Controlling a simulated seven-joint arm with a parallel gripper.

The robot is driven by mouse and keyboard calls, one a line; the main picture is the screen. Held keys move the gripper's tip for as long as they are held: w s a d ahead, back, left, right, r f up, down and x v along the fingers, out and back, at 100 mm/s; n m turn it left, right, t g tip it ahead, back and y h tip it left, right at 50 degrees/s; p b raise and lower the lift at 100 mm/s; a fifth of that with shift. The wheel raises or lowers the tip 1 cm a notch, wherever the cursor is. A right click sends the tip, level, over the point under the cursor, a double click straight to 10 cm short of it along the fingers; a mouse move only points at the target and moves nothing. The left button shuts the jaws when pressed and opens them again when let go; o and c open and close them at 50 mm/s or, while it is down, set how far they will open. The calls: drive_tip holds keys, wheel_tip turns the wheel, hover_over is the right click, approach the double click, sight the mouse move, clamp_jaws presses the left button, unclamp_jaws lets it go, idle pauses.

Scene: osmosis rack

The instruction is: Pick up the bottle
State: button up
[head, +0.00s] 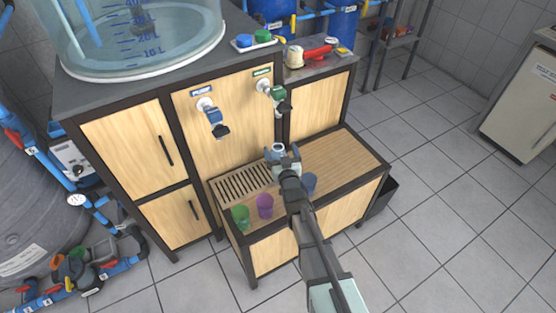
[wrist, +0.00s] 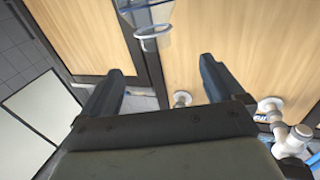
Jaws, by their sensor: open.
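The bottle looks clear and bluish with a pale ring at its neck. In the wrist view the bottle (wrist: 152,32) is at the top, just beyond my fingertips and roughly in line with the gap between them. In the head view a small pale-blue part of the bottle (head: 278,148) shows at the end of my gripper (head: 282,156), by the back of the wooden counter. The rest is hidden behind my gripper. In the wrist view my gripper (wrist: 162,66) has its two dark fingers wide apart, with nothing between them.
A green cup (head: 240,216), a purple cup (head: 264,206) and a blue cup (head: 310,182) stand along the front of the counter (head: 345,160). A slatted drain (head: 240,186) is at its left. A blue-handled tap (head: 213,118) and green-handled tap (head: 277,96) jut from the panel.

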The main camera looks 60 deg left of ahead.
sight(278, 158)
wheel_tip(278, 158, down, 7)
idle(0.3)
drive_tip(key=x, duration=0.7)
drive_tip(key=shift+w+a+f, duration=0.1)
drive_tip(key=shift+a+f, duration=0.05)
drive_tip(key=shift+a, duration=0.1)
drive_tip(key=shift+c, duration=0.3)
drive_tip(key=c, duration=1.3)
